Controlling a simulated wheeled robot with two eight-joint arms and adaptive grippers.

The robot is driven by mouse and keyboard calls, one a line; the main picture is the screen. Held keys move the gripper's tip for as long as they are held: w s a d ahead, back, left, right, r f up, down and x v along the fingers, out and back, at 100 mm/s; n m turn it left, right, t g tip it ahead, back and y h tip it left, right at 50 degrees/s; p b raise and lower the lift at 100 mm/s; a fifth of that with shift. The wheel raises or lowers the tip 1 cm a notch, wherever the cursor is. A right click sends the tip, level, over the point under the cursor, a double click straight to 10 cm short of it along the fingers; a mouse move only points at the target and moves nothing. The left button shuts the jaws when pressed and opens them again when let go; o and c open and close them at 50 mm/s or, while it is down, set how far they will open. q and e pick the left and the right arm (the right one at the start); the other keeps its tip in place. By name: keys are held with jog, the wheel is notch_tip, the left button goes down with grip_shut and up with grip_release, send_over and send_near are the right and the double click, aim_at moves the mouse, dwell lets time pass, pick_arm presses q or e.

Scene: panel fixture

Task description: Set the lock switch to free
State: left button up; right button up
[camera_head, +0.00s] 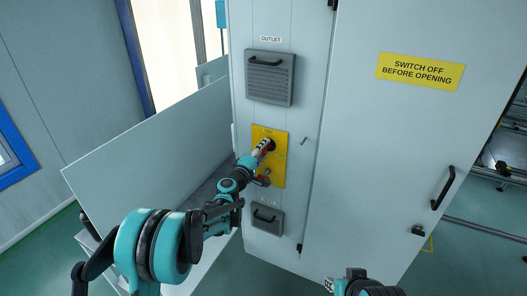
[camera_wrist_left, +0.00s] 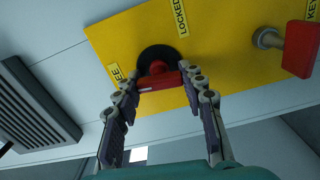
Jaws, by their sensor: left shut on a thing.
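The yellow panel (camera_head: 280,172) is on the cabinet front. In the left wrist view the panel (camera_wrist_left: 222,62) carries the labels LOCKED (camera_wrist_left: 181,17), a partly hidden one ending in "EE" (camera_wrist_left: 117,73), and KEY at the right edge. The lock switch (camera_wrist_left: 158,80) has a red handle on a round black base. My left gripper (camera_head: 265,147) is at the panel; in the left wrist view its fingers (camera_wrist_left: 160,84) are shut on the red handle, one at each end. I cannot tell exactly which label the handle points at. Part of my right arm (camera_head: 360,287) shows at the bottom edge.
A red key piece (camera_wrist_left: 301,48) sticks out beside the switch. A vented outlet cover (camera_head: 270,78) is above the panel, and a small handled cover (camera_head: 267,218) is below. The cabinet door (camera_head: 400,150) with a black handle (camera_head: 444,188) is to the right, shut.

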pick_arm(q)
jog(key=shift+n, duration=0.6)
jog(key=o, duration=1.2)
jog(key=shift+s+a, duration=0.1)
jog(key=v, duration=1.1)
jog(key=shift+s+a, duration=0.15)
jog(key=shift+s, duration=0.2)
